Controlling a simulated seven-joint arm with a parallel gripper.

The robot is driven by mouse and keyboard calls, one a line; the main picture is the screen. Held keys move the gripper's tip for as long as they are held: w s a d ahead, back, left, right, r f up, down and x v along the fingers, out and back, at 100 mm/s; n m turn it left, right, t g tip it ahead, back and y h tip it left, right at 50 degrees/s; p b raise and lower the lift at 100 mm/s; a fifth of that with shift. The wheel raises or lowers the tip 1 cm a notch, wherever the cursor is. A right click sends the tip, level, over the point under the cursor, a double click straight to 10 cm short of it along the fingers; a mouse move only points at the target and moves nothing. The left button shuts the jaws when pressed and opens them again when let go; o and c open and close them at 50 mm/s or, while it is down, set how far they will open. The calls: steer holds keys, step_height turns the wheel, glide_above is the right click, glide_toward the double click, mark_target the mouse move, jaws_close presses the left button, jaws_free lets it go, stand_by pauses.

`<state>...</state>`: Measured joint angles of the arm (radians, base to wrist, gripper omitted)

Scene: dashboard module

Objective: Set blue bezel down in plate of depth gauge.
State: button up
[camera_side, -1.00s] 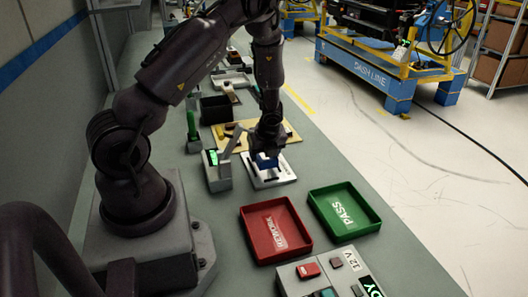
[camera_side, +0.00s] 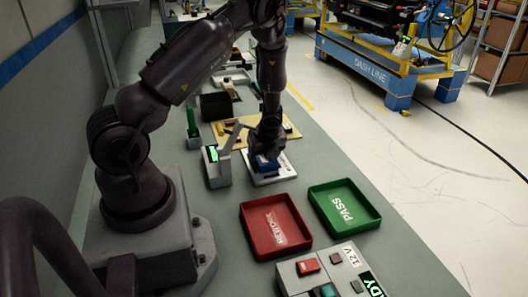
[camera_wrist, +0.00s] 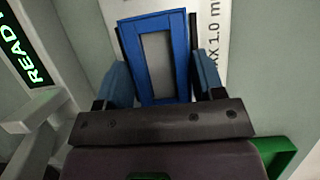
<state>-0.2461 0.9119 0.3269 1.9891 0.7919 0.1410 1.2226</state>
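The blue bezel (camera_wrist: 156,62) is a rectangular frame; grey shows through its opening in the wrist view. My gripper (camera_wrist: 162,82) has a blue finger on each side of it, close against its edges, and appears shut on it. In the side view my gripper (camera_side: 266,150) points down, with the blue bezel (camera_side: 265,164) under it at the depth gauge's pale plate (camera_side: 284,172). Whether the bezel rests on the plate or is just above it cannot be told. The depth gauge's post (camera_side: 217,170) stands to the left with a lit green display, reading READY in the wrist view (camera_wrist: 28,58).
A red REWORK tray (camera_side: 275,227) and a green PASS tray (camera_side: 344,208) lie in front of the gauge. A control box (camera_side: 330,272) with buttons is nearer. A yellowish board (camera_side: 290,130) and a black bin (camera_side: 215,106) stand behind.

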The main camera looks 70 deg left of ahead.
steer(key=shift+o, duration=0.7)
steer(key=shift+w+d+r, duration=0.15)
steer(key=shift+r, duration=0.3)
steer(key=v, duration=1.2)
steer(key=shift+r, duration=0.1)
steer(key=s+d+r+n+t+h, duration=0.2)
steer(key=s+d+r+n, duration=0.3)
steer(key=d+r+n, duration=0.4)
steer(key=s+d+r+n+t+h, duration=0.2)
steer(key=s+d+r+n, duration=0.4)
steer(key=d+r+n, duration=0.3)
step_height(320, 180, up, 3)
steer(key=shift+s+d+f+t+h, duration=0.1)
steer(key=shift+s+d+t+h, duration=0.15)
steer(key=shift+d+t, duration=0.6)
